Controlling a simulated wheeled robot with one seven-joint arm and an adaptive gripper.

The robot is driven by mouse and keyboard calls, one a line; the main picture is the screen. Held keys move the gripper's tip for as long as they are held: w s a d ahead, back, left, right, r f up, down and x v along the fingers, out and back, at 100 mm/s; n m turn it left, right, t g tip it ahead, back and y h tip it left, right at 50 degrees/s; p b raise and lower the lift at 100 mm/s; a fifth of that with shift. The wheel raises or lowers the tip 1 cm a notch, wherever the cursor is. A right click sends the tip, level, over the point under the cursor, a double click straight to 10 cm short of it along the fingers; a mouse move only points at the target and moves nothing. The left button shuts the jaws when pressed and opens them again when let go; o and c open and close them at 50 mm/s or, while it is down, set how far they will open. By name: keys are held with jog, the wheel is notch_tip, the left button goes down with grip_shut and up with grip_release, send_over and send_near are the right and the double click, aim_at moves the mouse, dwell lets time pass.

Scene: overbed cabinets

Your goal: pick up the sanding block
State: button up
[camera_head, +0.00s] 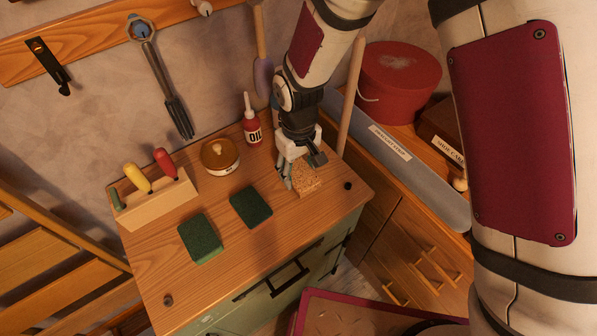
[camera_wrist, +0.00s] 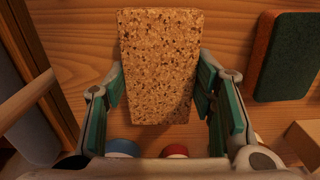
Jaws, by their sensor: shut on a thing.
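The sanding block, a tan, speckled, cork-like block (camera_head: 307,181), is at the right part of the wooden bench top (camera_head: 285,228). My gripper (camera_head: 301,170) points down over it, with a finger on either side. In the wrist view, the block (camera_wrist: 158,65) lies between the green-padded fingers of my gripper (camera_wrist: 161,90), which are shut on its sides. Its far end reaches past the fingertips. I cannot tell whether its underside touches the bench.
Two dark green pads (camera_head: 201,238) (camera_head: 251,207) lie left of the block. A red oil bottle (camera_head: 252,121), a round tin (camera_head: 220,156) and a wooden holder with coloured handles (camera_head: 155,196) stand behind.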

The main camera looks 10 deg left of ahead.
jog(key=shift+w+r, duration=0.1)
jog(key=shift+r, duration=0.65)
jog(key=s+d, duration=0.1)
jog(key=s, duration=0.4)
jog(key=s+d+r, duration=0.1)
jog(key=s, duration=0.4)
jog(key=s+d, duration=0.1)
jog(key=s, duration=0.4)
jog(key=shift+s+d+r+b, duration=0.25)
jog(key=shift+s+b, duration=0.05)
jog(key=shift+s, duration=0.1)
jog(key=o, duration=0.5)
jog(key=c, duration=0.3)
